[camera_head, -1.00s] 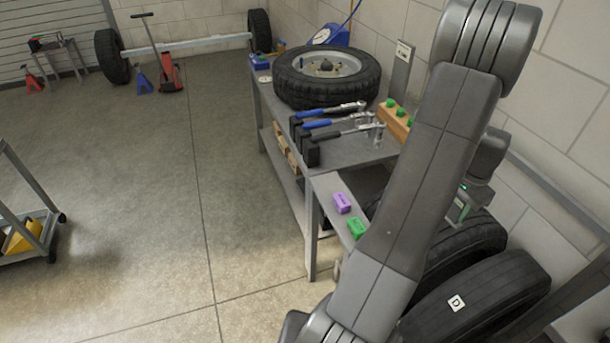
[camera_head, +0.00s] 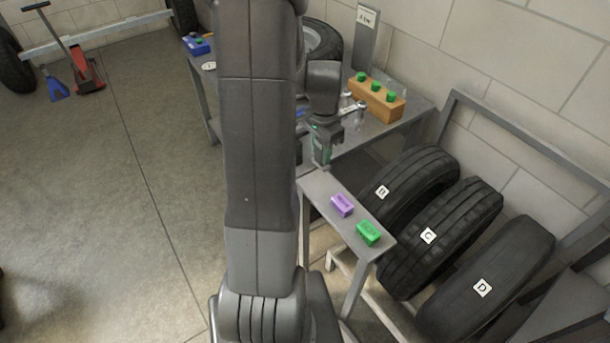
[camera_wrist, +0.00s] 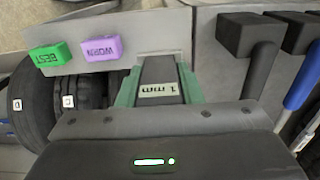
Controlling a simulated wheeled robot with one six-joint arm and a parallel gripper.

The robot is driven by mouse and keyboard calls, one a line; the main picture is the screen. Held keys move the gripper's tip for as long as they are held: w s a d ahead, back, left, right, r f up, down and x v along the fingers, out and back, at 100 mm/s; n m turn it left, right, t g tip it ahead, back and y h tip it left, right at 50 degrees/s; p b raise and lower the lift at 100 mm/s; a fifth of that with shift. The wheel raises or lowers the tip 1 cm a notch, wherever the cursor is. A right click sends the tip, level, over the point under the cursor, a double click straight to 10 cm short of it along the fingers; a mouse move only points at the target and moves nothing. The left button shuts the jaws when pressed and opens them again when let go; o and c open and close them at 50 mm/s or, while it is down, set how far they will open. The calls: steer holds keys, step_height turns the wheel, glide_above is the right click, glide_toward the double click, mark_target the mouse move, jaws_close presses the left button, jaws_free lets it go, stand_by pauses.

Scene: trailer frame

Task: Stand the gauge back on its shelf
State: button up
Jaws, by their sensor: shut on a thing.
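My gripper (camera_head: 321,158) is shut on a dark gauge with a pale label reading "1 mm" (camera_wrist: 160,90), between its green fingers in the wrist view. In the head view the gripper points down at the far end of the narrow grey shelf (camera_head: 322,190); the gauge is hard to make out there. I cannot tell whether the gauge touches the shelf. On the shelf are a purple block marked "WORN" (camera_head: 342,205) and a green block marked "BEST" (camera_head: 368,233); both also show in the wrist view, purple (camera_wrist: 100,47) and green (camera_wrist: 50,55).
Tyres B (camera_head: 405,180), C (camera_head: 440,235) and D (camera_head: 485,280) stand in a rack to the right. Behind is a workbench (camera_head: 385,135) with a wooden block (camera_head: 375,98) bearing green knobs and a tall labelled plate (camera_head: 366,40). Dark tool holders (camera_wrist: 247,35) are close by.

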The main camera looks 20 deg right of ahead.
step_height(320, 180, down, 9)
steer(key=shift+d+r, duration=0.1)
stand_by(0.3)
steer(key=shift+b, duration=0.35)
steer(key=o, duration=1)
steer(key=shift+c, duration=0.2)
step_height(320, 180, up, 12)
steer(key=shift+r+p, duration=0.1)
steer(key=shift+p, duration=0.45)
